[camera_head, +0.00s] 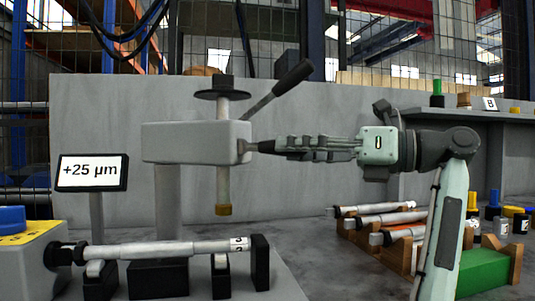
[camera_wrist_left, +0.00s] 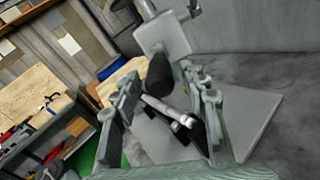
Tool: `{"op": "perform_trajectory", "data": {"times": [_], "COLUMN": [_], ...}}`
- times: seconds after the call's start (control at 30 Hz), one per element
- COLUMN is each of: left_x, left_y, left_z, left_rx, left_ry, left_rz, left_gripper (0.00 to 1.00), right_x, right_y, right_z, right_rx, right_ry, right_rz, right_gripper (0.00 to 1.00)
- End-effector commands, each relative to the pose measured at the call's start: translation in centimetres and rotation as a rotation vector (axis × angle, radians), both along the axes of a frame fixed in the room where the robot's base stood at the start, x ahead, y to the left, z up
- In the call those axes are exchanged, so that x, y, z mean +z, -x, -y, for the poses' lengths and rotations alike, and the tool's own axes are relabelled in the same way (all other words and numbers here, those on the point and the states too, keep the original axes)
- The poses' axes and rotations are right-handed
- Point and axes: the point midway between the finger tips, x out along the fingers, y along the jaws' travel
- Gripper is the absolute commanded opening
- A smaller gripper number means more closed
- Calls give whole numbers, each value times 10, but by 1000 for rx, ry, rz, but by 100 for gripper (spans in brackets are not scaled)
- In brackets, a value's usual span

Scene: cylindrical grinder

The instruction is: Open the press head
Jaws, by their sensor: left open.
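The press head is a grey block (camera_head: 196,142) on a post, with a vertical rod and black disc (camera_head: 222,86) above it. A lever with a black grip (camera_head: 294,76) slants up to the right. The head also shows at the top of the left wrist view (camera_wrist_left: 165,35). My left gripper (camera_head: 262,147) points at the block's right side, its tips close to a short stub there. In the left wrist view a dark cylindrical grip (camera_wrist_left: 160,75) lies between my open fingers (camera_wrist_left: 158,80); contact cannot be told. My right gripper is not in view.
A steel shaft (camera_head: 170,250) rests on supports below the head, by a yellow-and-blue unit (camera_head: 20,240). A "+25 µm" display (camera_head: 92,173) stands left. Several shafts lie on a wooden rack (camera_head: 515,262) at right. A grey wall (camera_head: 100,110) stands behind.

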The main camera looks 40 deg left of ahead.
Motion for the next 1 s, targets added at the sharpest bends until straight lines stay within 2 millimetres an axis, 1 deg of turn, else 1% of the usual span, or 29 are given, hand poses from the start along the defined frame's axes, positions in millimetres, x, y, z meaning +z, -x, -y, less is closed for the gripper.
{"op": "perform_trajectory", "data": {"times": [0.1,0.3,0.47,0.7,0.77,1.0], "left_x": [-1,0,0,0,0,0], "left_y": [5,12,14,14,14,14], "left_z": [-20,-47,-56,-57,-57,-57], "left_rx": [3,3,3,2,2,3], "left_ry": [1,-1,-2,-3,-3,-2], "left_rz": [0,-1,-1,-2,-2,0], "left_gripper": [43,43,43,43,37,7], "right_x": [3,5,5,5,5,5], "right_y": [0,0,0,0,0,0], "right_z": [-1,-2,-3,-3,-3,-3], "right_rx": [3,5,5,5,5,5], "right_ry": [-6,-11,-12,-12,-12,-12], "right_rz": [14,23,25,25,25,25], "right_gripper": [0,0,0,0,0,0]}}
